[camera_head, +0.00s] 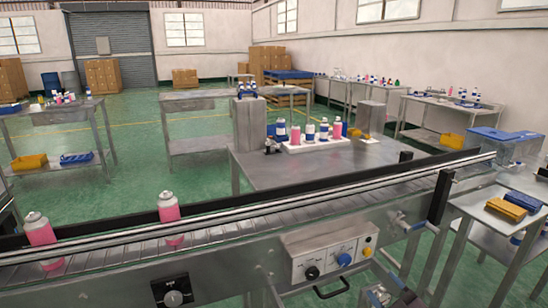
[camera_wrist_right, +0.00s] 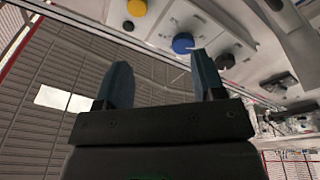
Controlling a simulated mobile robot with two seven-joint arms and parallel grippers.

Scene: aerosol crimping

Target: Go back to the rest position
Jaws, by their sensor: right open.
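My right gripper (camera_wrist_right: 158,65) shows in the right wrist view with its two dark blue-grey fingers apart and nothing between them. The white control panel (camera_head: 332,252) with a blue knob, a black knob and a yellow button is on the conveyor's near side; in the wrist view its blue knob (camera_wrist_right: 183,43) shows beyond the fingertips, apart from them. In the head view only a small part at the bottom edge, right of the panel, may be this gripper. My left gripper is not in view.
Two pink cans, one at left (camera_head: 40,236) and one further right (camera_head: 169,218), stand upright on the conveyor (camera_head: 110,255). Behind it a metal table (camera_head: 300,170) holds several cans and bottles. A side table at right holds yellow and blue bins (camera_head: 506,209).

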